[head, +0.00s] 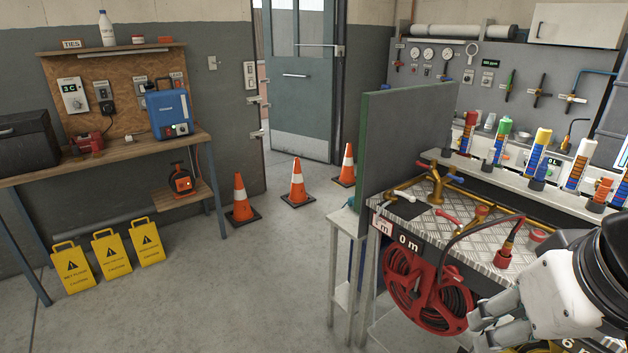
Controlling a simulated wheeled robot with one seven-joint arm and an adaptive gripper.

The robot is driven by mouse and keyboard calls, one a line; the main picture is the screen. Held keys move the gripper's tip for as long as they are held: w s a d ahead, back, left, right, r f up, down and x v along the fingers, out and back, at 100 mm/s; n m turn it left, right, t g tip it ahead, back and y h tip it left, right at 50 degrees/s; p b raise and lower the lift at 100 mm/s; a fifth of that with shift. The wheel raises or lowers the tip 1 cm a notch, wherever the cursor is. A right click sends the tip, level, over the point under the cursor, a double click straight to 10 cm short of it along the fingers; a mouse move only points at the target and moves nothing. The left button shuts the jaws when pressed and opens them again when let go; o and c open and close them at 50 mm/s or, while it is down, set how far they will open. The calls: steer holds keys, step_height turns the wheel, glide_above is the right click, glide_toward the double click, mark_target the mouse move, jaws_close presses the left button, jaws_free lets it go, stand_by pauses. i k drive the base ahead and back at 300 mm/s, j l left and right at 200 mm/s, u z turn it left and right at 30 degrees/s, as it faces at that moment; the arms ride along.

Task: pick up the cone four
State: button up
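Three orange cones with white bands and dark square bases stand upright on the floor near the door. The left cone (240,200) is nearest, the middle cone (297,186) stands a little farther back, and the right cone (347,167) is beside the green panel's edge. I see no numbers on them, so I cannot tell which is cone four. My gripper (478,318) is at the lower right, in front of the red hose reel, far from the cones. Its fingers look apart, with nothing seen between them.
A metal workbench (400,211) with a red hose reel (428,290) and an upright green-edged panel (405,140) fills the right side. Yellow caution signs (112,253) stand below the wooden table (110,160) at left. The middle floor is clear.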

mark_target(297, 198)
steer(key=i+j+u, duration=0.1)
steer(key=u, duration=0.35)
steer(key=i+u, duration=0.2)
steer(key=u, duration=0.25)
steer(key=i+l+u, duration=0.1)
steer(key=i+u, duration=0.2)
steer(key=i, duration=1.55)
steer(key=i+z, duration=0.25)
steer(key=i, duration=0.25)
steer(key=i+z, duration=0.2)
steer(key=i, duration=0.3)
steer(key=i+z, duration=0.25)
steer(key=i, duration=0.25)
steer(key=i+j+z, duration=0.2)
steer(key=i, duration=0.25)
steer(key=i+l+z, duration=0.2)
steer(key=i+z, duration=0.25)
steer(key=i, duration=0.25)
steer(key=i+z, duration=0.5)
steer(key=i, duration=0.15)
steer(key=i+j+z, duration=0.45)
steer(key=i, duration=0.2)
steer(key=i+u, duration=0.15)
steer(key=u, duration=0.25)
steer(key=i+l+u, duration=0.1)
steer(key=u, duration=0.3)
steer(key=i+l+u, duration=0.1)
steer(key=u, duration=0.3)
